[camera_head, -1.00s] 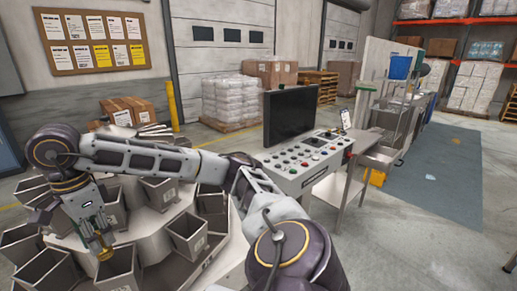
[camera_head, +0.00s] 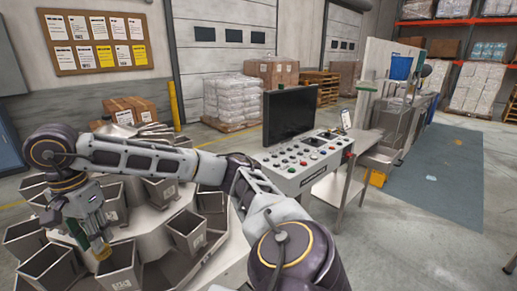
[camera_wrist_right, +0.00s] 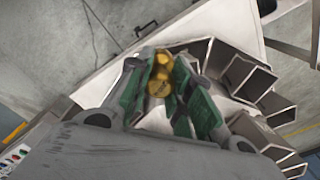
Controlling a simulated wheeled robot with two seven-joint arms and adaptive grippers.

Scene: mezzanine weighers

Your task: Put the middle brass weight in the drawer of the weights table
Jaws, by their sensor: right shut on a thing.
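My right gripper (camera_head: 97,238) hangs fingers-down at the left of the head view, above and among the open grey metal buckets. It is shut on a brass weight (camera_wrist_right: 157,74), which shows between the green finger pads in the right wrist view. The lower end of the brass weight (camera_head: 103,253) shows below the fingertips in the head view, close to a bucket rim. I cannot tell its size against other weights. The weights table and its drawer cannot be made out in these views. My left gripper is out of view.
Several open buckets (camera_head: 186,232) ring the pale weigher cone (camera_head: 150,215) around my gripper. A control console (camera_head: 300,165) with a dark monitor (camera_head: 290,114) stands to the right. Cartons (camera_head: 130,108) sit behind.

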